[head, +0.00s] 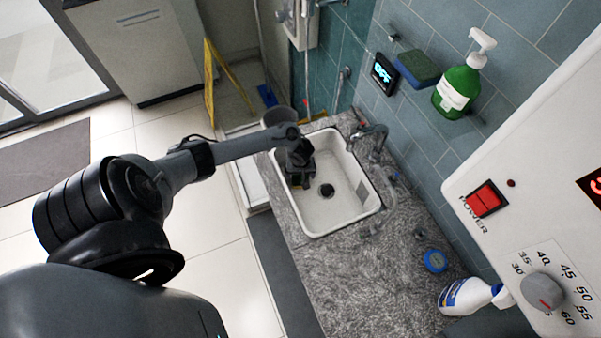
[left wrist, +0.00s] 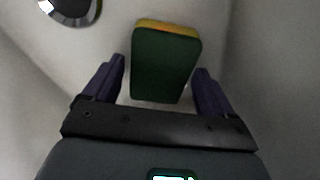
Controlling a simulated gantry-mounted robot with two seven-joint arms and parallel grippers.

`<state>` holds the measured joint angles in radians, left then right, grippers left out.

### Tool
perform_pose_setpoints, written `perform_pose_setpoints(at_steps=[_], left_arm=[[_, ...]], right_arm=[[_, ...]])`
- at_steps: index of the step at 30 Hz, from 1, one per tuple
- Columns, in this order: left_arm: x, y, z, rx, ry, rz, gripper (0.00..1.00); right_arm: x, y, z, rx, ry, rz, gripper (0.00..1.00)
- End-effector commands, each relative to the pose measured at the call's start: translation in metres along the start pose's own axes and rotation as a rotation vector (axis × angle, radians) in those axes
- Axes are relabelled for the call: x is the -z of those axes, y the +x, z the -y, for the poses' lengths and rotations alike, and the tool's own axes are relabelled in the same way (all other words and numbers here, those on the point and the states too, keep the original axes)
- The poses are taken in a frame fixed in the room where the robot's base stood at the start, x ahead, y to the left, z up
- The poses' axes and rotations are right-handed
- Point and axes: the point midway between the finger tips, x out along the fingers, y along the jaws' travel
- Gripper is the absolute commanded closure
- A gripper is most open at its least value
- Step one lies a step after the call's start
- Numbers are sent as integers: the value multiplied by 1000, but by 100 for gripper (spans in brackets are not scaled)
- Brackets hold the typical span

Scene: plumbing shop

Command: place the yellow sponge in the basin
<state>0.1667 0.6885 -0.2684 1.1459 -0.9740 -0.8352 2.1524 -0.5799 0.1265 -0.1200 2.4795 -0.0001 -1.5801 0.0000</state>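The yellow sponge (left wrist: 166,64) shows in the left wrist view, with a dark green face toward the camera and a yellow edge at its far end. It is inside the white basin (head: 335,215), near the drain (left wrist: 70,8). My left gripper (left wrist: 159,66) is open, with one finger on each side of the sponge and a small gap visible on both sides. In the head view my left gripper (head: 298,176) is down in the basin's upper left part and mostly hides the sponge. My right gripper is not in view.
A faucet (head: 372,134) stands at the basin's right rim. A blue-and-green sponge (head: 417,68) and green soap bottle (head: 456,90) are by the wall. A spray bottle (head: 467,296) and blue round item (head: 435,261) lie on the granite counter (head: 370,295), whose front part is clear.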

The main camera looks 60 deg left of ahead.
Motion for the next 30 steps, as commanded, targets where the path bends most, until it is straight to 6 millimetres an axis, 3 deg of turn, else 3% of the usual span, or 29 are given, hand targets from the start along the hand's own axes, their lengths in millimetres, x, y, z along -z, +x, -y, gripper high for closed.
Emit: perform_pose_setpoints(at_steps=[14,30], left_arm=[[1,-10,0,-1,0,-1,7],[1,-100,0,-1,1,-1,7]], right_arm=[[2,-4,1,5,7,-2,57],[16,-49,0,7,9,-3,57]])
